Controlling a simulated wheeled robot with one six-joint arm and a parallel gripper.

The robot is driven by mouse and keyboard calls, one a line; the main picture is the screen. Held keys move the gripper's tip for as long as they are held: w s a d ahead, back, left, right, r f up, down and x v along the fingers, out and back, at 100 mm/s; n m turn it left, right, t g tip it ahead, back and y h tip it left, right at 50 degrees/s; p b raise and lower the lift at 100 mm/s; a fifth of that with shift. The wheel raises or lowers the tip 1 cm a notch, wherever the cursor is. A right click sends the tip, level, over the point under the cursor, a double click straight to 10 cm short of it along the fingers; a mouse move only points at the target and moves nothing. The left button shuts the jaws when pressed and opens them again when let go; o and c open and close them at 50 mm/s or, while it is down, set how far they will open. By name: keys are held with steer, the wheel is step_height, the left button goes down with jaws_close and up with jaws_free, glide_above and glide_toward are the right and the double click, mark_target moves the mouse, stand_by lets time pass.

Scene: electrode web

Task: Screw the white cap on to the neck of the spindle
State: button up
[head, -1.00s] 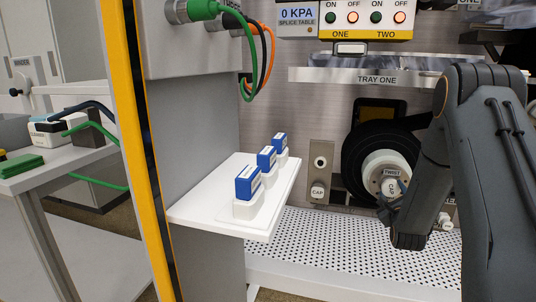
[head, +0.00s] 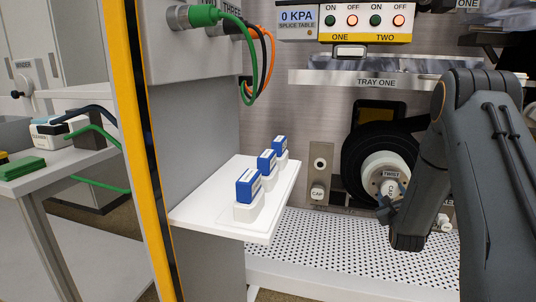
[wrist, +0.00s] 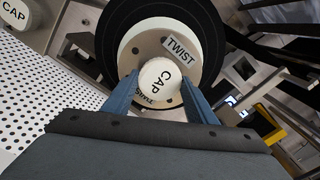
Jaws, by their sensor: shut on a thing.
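The white cap (wrist: 158,80), lettered CAP, sits between the two blue fingers of my gripper (wrist: 160,88) in the wrist view. My gripper is shut on it. The cap is in front of the middle of the spindle's pale round hub (wrist: 130,52), which bears a TWIST label. In the head view the cap (head: 390,188) shows against the lower right of the spindle hub (head: 376,166), with a gripper finger beside it. The neck is hidden behind the cap, so I cannot tell how far the cap is on it.
A black disc (head: 353,172) surrounds the hub. A second CAP-marked piece (head: 317,191) is on a metal plate to the left. A perforated shelf (head: 330,250) lies below, mostly clear. A white ledge (head: 215,222) with several blue-and-white blocks stands at left. TRAY ONE (head: 376,82) is above.

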steer(key=shift+w+r+m, duration=0.1)
steer(key=shift+m, duration=0.4)
steer(key=shift+c, duration=0.6)
steer(key=o, duration=1.5)
steer(key=shift+o, duration=0.2)
steer(key=p+v, duration=0.4)
steer(key=v, duration=0.5)
